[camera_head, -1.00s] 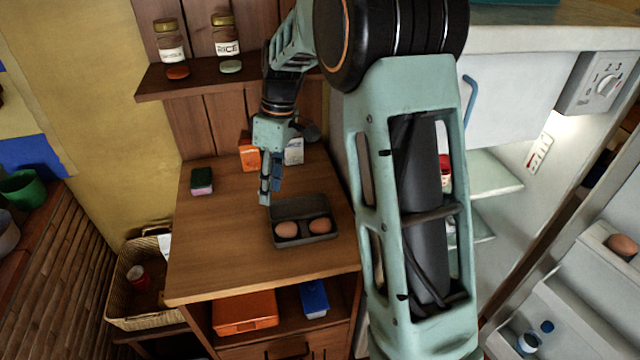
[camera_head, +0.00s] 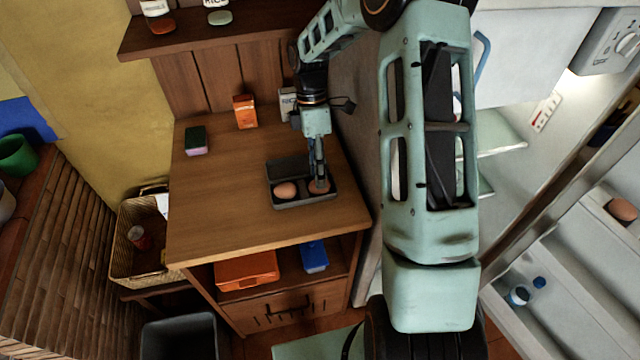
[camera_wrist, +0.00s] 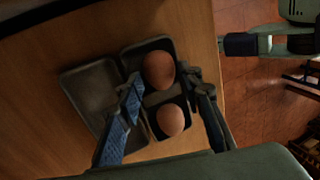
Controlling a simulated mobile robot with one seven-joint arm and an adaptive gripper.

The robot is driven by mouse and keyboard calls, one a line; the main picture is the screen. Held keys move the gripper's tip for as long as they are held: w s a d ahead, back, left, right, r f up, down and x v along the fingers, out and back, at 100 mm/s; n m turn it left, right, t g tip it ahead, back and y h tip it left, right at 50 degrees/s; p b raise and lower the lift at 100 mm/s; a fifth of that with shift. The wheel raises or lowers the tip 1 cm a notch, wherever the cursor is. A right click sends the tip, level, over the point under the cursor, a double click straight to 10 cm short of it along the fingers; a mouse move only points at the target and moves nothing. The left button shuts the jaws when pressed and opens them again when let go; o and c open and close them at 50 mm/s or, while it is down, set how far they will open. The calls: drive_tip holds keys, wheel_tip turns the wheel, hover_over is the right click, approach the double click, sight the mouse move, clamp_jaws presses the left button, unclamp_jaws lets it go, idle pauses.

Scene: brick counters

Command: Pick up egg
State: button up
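A dark open egg carton (camera_head: 305,202) with two brown eggs sits on the wooden counter. The left egg (camera_head: 286,190) is clear of my gripper (camera_head: 319,184), whose fingers come down at the right egg (camera_head: 321,186) and partly hide it. In the wrist view the upper egg (camera_wrist: 159,70) and the lower egg (camera_wrist: 171,120) lie in the carton (camera_wrist: 152,98). My gripper (camera_wrist: 161,78) is open there, its fingertips spread on either side of the upper egg. I cannot tell whether they touch it.
A third egg (camera_head: 622,209) sits in the open fridge's door. An orange box (camera_head: 245,111), a white box (camera_head: 288,104) and a sponge (camera_head: 196,141) stand at the counter's back. A shelf (camera_head: 190,40) hangs above. The counter's front left is clear.

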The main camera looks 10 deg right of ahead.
drive_tip(key=shift+x, duration=1.45)
drive_tip(key=shift+c, duration=0.4)
drive_tip(key=shift+c, duration=1.4)
drive_tip(key=shift+s, duration=0.1)
